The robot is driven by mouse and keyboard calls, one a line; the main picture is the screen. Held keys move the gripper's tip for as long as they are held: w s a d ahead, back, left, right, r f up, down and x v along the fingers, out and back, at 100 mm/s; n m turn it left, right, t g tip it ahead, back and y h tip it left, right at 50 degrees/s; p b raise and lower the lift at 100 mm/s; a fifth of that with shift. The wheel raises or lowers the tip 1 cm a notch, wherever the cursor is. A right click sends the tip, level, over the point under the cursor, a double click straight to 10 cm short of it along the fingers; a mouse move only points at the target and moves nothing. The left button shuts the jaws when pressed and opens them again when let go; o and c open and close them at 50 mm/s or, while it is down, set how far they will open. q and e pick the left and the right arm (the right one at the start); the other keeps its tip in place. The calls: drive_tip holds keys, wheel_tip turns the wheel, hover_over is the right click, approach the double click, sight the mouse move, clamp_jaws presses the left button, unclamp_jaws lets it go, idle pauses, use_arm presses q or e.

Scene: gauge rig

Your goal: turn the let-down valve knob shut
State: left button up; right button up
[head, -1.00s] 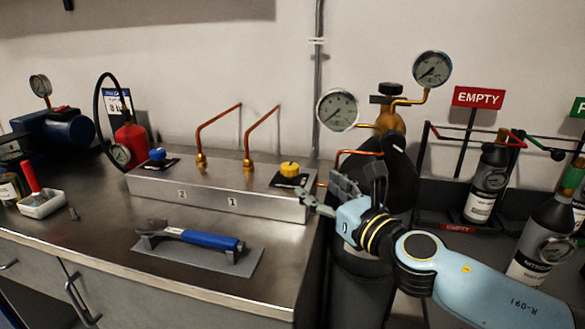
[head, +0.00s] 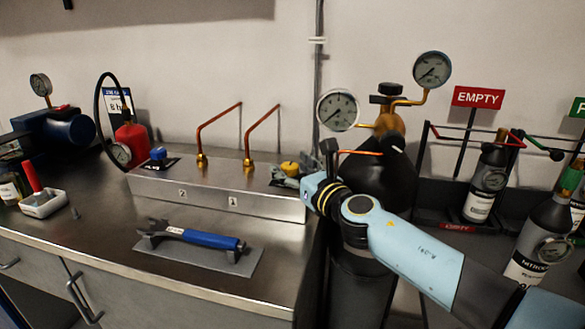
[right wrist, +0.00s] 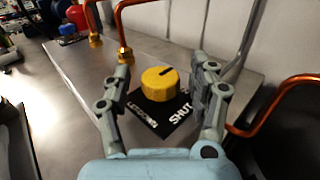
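The yellow knob (head: 290,168) sits on the right end of the steel manifold block (head: 215,192). In the right wrist view the yellow knob (right wrist: 159,84) stands on a black plate (right wrist: 176,119) lettered "SHUT"; a second word is unclear. A dark pointer mark on its top aims toward the upper right of that view. My right gripper (right wrist: 160,80) is open, with one finger on each side of the knob and visible gaps between. In the head view my right gripper (head: 291,176) partly hides the knob. My left gripper is not in view.
A blue knob (head: 158,153) is on the block's left end. A copper tube (right wrist: 270,105) runs close to my right finger. A dark cylinder with gauges (head: 375,180) stands right of the bench. A blue-handled wrench (head: 208,238) lies in front.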

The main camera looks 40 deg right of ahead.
drive_tip(key=c, duration=1.1)
